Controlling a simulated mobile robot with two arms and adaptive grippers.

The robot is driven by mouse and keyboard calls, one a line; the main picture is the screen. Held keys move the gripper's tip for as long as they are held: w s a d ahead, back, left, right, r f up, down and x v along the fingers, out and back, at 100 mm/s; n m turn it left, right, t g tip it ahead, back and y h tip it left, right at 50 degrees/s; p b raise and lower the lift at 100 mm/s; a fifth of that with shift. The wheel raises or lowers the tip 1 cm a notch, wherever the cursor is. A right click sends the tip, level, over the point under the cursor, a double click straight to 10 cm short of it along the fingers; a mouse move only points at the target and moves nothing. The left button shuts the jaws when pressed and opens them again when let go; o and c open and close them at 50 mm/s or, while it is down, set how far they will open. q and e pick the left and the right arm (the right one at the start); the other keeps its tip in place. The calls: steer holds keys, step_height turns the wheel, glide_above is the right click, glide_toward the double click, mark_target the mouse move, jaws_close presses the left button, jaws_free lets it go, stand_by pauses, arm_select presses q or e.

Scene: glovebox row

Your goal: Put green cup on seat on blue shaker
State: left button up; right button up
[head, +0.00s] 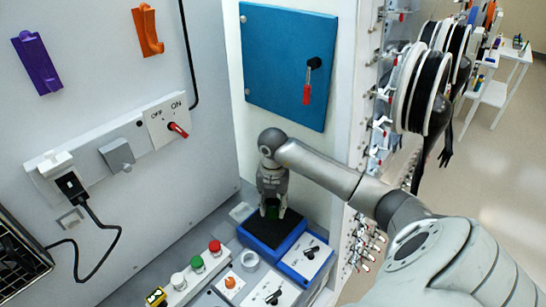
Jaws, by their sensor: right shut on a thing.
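My right gripper (272,208) points down over the blue shaker (257,254) in the head view. It is shut on the green cup (273,211), a small dark green thing mostly hidden between the fingers. The cup is at or just above the far part of the shaker's black top; I cannot tell whether it touches. The seat cannot be made out under the gripper. My left gripper is not in view.
A button box (197,264) with red, green and white buttons stands left of the shaker. A white ring-shaped thing (249,260) is close to the shaker's front. A blue board (288,60) hangs behind. Glovebox gloves (437,110) and a valve rack are at right.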

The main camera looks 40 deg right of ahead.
mark_target(273, 212)
steer(key=shift+w+d+f, duration=0.3)
steer(key=shift+w+f, duration=0.1)
steer(key=shift+f, duration=0.15)
steer(key=shift+f+b, duration=0.55)
steer(key=shift+f, duration=1)
steer(key=shift+f, duration=0.1)
steer(key=o, duration=1)
